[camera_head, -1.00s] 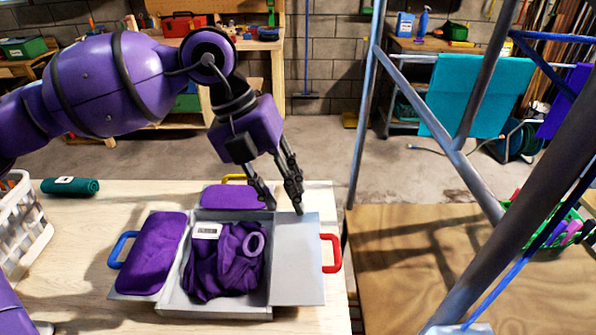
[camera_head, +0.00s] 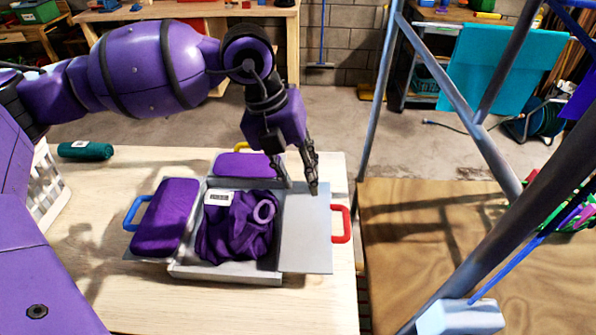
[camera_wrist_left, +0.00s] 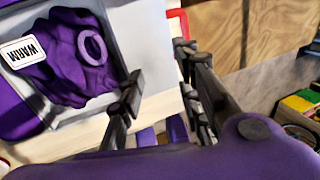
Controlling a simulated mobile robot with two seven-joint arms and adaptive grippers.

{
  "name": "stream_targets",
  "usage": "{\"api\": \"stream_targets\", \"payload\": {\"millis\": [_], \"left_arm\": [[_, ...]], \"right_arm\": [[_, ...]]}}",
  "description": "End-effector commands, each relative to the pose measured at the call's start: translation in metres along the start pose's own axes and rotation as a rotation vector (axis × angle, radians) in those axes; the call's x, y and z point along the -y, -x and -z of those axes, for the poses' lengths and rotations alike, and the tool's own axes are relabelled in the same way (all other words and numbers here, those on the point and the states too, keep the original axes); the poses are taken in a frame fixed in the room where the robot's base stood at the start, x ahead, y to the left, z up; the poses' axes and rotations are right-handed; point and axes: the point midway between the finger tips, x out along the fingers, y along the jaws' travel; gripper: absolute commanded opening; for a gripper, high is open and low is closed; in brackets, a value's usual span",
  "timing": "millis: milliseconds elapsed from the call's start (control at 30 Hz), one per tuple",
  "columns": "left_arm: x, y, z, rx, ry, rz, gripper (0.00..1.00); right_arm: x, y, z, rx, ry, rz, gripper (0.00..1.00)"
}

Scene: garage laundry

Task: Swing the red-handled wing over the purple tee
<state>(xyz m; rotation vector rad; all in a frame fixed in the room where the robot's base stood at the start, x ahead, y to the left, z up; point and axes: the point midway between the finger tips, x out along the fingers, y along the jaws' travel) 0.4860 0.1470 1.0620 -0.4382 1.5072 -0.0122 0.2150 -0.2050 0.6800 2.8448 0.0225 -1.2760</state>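The purple tee (camera_head: 228,232) lies bunched in the grey tray of the folding board, with a ring-shaped collar and a white label reading WARM; it also shows in the wrist view (camera_wrist_left: 62,70). The red-handled wing (camera_head: 306,240) is a bare grey panel lying flat, opened out to the right of the tee. Its red handle (camera_head: 341,224) sticks out on the right and shows partly in the wrist view (camera_wrist_left: 178,22). My left gripper (camera_head: 299,186) is open and empty, fingers pointing down at the wing's far edge. Contact cannot be told. My right gripper is out of view.
The blue-handled wing (camera_head: 166,215) and yellow-handled wing (camera_head: 245,166) lie opened out, purple on top. A white basket (camera_head: 45,190) and rolled green cloth (camera_head: 86,150) are at the table's left. A metal frame (camera_head: 480,150) stands right of the table.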

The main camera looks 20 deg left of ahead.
Motion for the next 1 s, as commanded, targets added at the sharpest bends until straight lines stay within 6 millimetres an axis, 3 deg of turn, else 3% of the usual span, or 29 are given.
{"api": "stream_targets", "payload": {"millis": [67,333,867,1000], "left_arm": [[0.0,0.0,0.0,0.0,0.0,0.0,0.32],[0.0001,0.0001,0.0001,-0.001,0.0,0.0,0.0],[0.0001,0.0002,0.0,-0.001,0.0,0.0,0.0],[0.0001,0.0002,0.0001,-0.001,0.0,0.0,0.0]], "right_arm": [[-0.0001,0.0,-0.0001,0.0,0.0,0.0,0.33],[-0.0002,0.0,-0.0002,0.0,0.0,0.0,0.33],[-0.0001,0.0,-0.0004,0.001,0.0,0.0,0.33],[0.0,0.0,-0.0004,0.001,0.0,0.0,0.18]]}}
